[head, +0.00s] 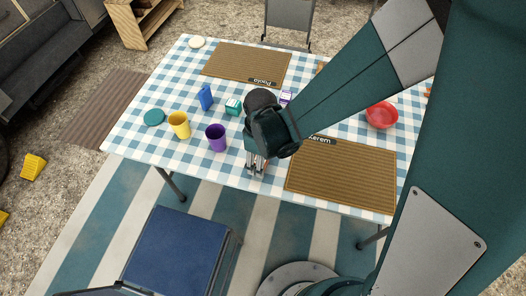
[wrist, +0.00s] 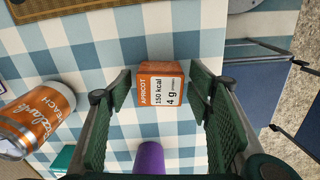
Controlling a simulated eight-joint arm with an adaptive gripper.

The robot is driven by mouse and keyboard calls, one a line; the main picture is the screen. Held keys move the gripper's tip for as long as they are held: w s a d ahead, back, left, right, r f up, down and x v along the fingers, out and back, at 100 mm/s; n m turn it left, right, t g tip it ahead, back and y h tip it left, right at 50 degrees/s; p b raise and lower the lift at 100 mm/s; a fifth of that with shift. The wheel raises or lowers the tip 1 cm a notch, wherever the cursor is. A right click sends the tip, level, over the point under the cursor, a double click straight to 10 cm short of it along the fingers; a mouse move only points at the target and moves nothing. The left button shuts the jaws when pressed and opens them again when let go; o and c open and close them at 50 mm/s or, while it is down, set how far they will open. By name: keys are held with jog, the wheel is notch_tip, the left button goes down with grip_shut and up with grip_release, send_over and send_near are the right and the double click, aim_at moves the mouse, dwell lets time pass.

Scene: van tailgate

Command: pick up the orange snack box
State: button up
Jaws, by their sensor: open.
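The orange snack box (wrist: 160,88), with a white label reading "APRICOT 150 kcal 4 g", sits on the checkered cloth in the wrist view. My gripper (wrist: 160,98) is open, with one finger to the left of the box and the other to its right. Visible gaps separate the box from both fingers in this view. In the head view my gripper (head: 257,166) points down near the front edge of the table, and the box is mostly hidden there by the gripper and wrist.
An orange and silver can (wrist: 38,118) lies left in the wrist view. A brown placemat (head: 345,176) and red bowl (head: 381,115) lie to the right.

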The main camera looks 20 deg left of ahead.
jog(key=c, duration=1)
jog(key=shift+r, duration=0.2)
jog(key=shift+r+p, duration=1.45)
jog(key=shift+r, duration=3.4)
